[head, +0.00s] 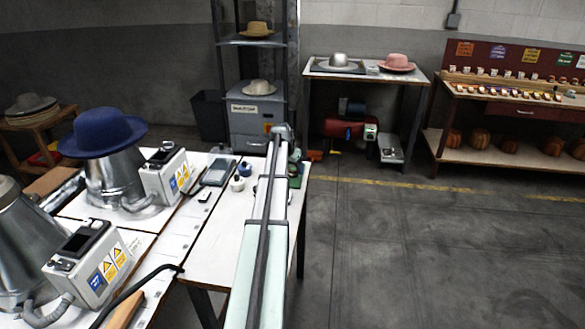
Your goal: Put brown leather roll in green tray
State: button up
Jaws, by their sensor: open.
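My arm reaches from the bottom middle of the head view out over the white worktable (213,232). Its far end is near the table's back right corner. My gripper's fingers do not show; the arm hides that part. A small green patch (295,156) shows beside the arm's far end, and I cannot tell whether it is the green tray. I cannot make out the brown leather roll; it may be behind the arm.
Metal hat presses stand at the left, one under a blue hat (103,133), with control boxes (166,177) beside them. A grey device (218,171) and small pots (237,184) lie near the arm. A shelf rack (256,42) stands behind. Open floor lies right.

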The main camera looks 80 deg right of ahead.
jog(key=shift+r, duration=0.15)
jog(key=v, duration=1.2)
jog(key=shift+w+a, duration=0.1)
